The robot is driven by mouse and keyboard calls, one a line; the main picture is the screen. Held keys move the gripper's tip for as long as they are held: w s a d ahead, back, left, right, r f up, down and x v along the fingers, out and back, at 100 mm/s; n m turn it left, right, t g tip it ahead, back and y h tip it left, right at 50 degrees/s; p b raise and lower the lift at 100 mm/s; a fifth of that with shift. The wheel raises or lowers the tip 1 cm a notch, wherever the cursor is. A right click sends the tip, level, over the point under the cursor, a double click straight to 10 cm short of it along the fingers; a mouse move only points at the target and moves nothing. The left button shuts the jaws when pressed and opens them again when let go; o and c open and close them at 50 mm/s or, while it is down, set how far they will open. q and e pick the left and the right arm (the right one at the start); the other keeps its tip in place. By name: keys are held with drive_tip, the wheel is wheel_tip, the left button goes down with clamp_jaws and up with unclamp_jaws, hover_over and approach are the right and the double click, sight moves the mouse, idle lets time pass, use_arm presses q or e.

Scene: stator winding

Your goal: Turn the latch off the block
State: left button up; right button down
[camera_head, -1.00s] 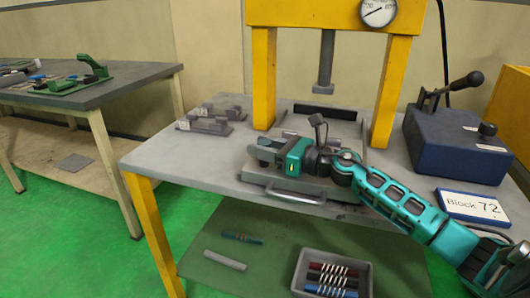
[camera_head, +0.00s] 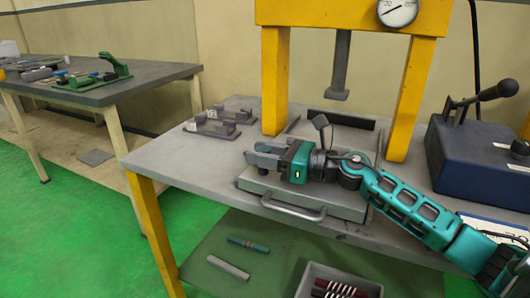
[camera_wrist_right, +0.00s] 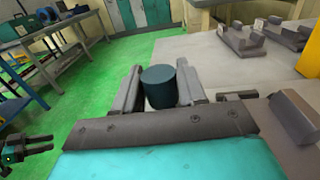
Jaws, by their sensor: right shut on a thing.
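My right gripper (camera_head: 257,158) reaches in from the right, low over the left part of a grey plate with a front handle (camera_head: 292,210) under the yellow press. In the right wrist view its fingers (camera_wrist_right: 160,92) flank a dark blue-green upright cylinder (camera_wrist_right: 159,86) and are shut on it. I cannot tell whether this cylinder is part of the latch. A grey block (camera_wrist_right: 295,117) lies to the right of the fingers. The latch is not clearly told apart; the gripper hides much of that area. My left gripper (camera_wrist_right: 40,144) shows at the lower left of the wrist view, open and empty.
Yellow press posts (camera_head: 276,80) stand behind the plate, with the ram (camera_head: 341,70) above. Two grey fixtures (camera_head: 213,125) sit at the table's back left. A blue lever box (camera_head: 475,165) stands at the right. The table's front left is clear.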

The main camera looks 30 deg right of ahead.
idle(0.3)
drive_tip(key=c, duration=0.8)
unclamp_jaws()
drive_tip(key=shift+o, duration=0.2)
drive_tip(key=shift+r, duration=0.1)
wheel_tip(320, 180, up, 20)
drive_tip(key=p, duration=0.6)
